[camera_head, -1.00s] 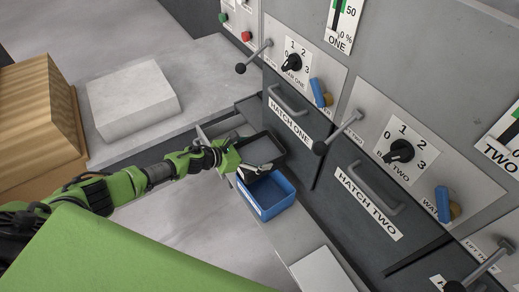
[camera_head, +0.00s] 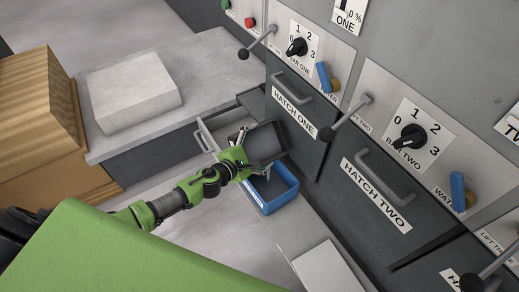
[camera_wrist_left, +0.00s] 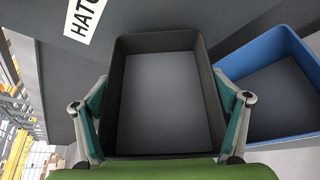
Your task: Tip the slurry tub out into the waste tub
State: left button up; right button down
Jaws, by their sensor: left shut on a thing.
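The dark grey tub (camera_head: 266,138), which I take as the slurry tub, is held in my left gripper (camera_head: 243,155). In the left wrist view the gripper's fingers (camera_wrist_left: 164,112) press on both sides of this tub (camera_wrist_left: 116,95); a flat grey surface shows inside, and I cannot tell whether it is slurry or the bare bottom. The blue tub (camera_head: 286,184), likely the waste tub, stands on the ledge just below and partly behind the gripper. In the wrist view the blue tub (camera_wrist_left: 264,50) is beside the dark tub on the right. My right gripper is not in view.
An open drawer (camera_head: 213,131) is left of the tubs. A pale stone slab (camera_head: 133,88) lies on the counter and wooden blocks (camera_head: 35,100) stand at far left. The Hatch One (camera_head: 300,108) and Hatch Two (camera_head: 375,195) panels, with handles and levers, rise close on the right.

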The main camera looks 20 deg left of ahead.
pick_arm(q)
jog(key=shift+s+d+m+t+b, duration=0.15)
jog(key=shift+m+t+b, duration=0.2)
jog(key=shift+b, duration=0.2)
jog(key=m+t+b, duration=0.1)
jog(key=s+d+r+m+y+b, duration=0.1)
jog(key=b, duration=0.1)
jog(key=shift+d+r+m+t, duration=0.1)
jog(key=shift+m+t, duration=0.15)
jog(key=shift+t, duration=0.1)
jog(key=m+b, duration=0.1)
jog(key=d+m+t+b, duration=0.1)
jog(key=b, duration=0.1)
jog(key=shift+s+d+r, duration=0.1)
jog(key=shift+s+r, duration=0.15)
jog(key=shift+s, duration=0.15)
jog(key=shift+s+d+m+t+b, duration=0.2)
jog(key=shift+m+t+b, duration=0.1)
jog(key=shift+m+b, duration=0.25)
jog(key=shift+s+d+m+t+b, duration=0.15)
jog(key=shift+m+t+b, duration=0.15)
jog(key=shift+m+b, duration=0.2)
jog(key=shift+s+d+r+m+t+b, duration=0.25)
jog(key=shift+d+m+t+b, duration=0.15)
jog(key=shift+m+b, duration=0.25)
